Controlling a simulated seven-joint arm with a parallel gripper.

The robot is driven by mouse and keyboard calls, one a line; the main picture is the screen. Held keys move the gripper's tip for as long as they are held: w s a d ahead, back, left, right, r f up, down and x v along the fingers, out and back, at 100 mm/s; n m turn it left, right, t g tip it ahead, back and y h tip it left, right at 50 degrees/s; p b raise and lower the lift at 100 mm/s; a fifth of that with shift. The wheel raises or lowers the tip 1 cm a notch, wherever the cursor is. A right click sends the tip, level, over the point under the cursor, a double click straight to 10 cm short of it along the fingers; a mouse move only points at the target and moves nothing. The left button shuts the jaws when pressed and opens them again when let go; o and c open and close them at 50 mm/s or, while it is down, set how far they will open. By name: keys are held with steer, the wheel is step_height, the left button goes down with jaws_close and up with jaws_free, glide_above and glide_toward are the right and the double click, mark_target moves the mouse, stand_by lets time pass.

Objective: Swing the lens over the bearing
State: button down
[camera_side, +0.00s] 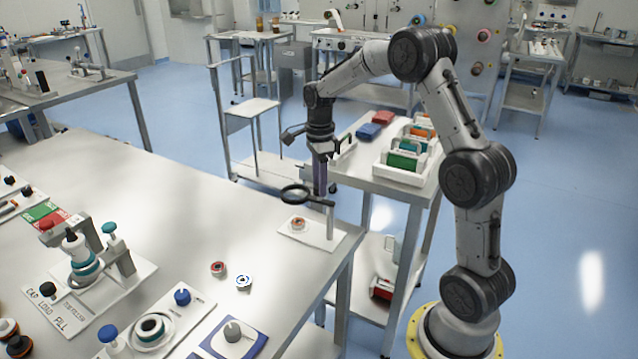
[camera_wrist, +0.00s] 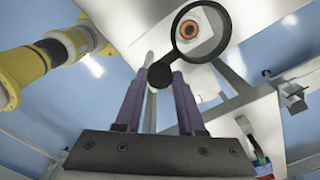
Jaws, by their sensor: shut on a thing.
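The lens (camera_side: 294,194) is a round magnifier in a black rim, on a black arm at the top of a thin upright post (camera_side: 330,222). The bearing (camera_side: 298,224), a small orange-centred ring, lies on the white base plate (camera_side: 322,238). The lens hangs above it, apart from it; exact alignment is hard to judge. My gripper (camera_side: 319,188) points down with purple fingers at the lens arm. In the wrist view my gripper (camera_wrist: 161,80) is shut on the dark handle end of the lens (camera_wrist: 212,48), and the bearing (camera_wrist: 189,27) shows inside the rim.
Two loose small rings (camera_side: 218,269) lie on the table left of the base plate. A blue-edged plate with a grey knob (camera_side: 232,331) and a fixture with a clamp (camera_side: 82,262) stand further left. A side table with trays (camera_side: 408,163) is behind my gripper.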

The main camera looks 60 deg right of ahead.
steer(key=shift+d+r+m, duration=0.1)
steer(key=shift+d+m, duration=0.1)
steer(key=shift+m, duration=0.3)
steer(key=c, duration=0.5)
jaws_free()
step_height(320, 180, up, 14)
stand_by(0.4)
